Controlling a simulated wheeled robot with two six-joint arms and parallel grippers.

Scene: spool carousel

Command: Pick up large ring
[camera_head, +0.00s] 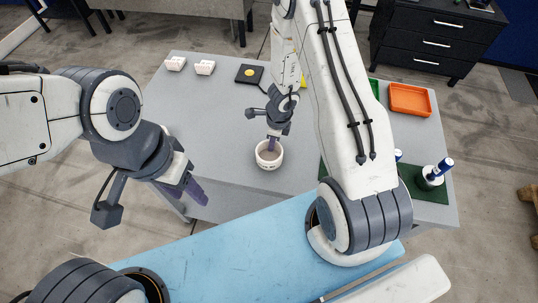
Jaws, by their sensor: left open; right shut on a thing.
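The large ring (269,163) is a white, round, open-topped ring in the middle of the grey table. My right gripper (272,144) reaches down to it from above and is shut on its far wall. Whether the ring touches the table or hangs just above it, I cannot tell. My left gripper (196,191) is open and empty, in front of the table's left front edge, to the left of the ring and apart from it.
Two small white blocks (205,68) and a black square pad (249,74) lie at the back left of the grey table (225,120). An orange tray (410,99) sits at the back right. A blue-and-white object (437,172) stands on a green mat (425,192) at right.

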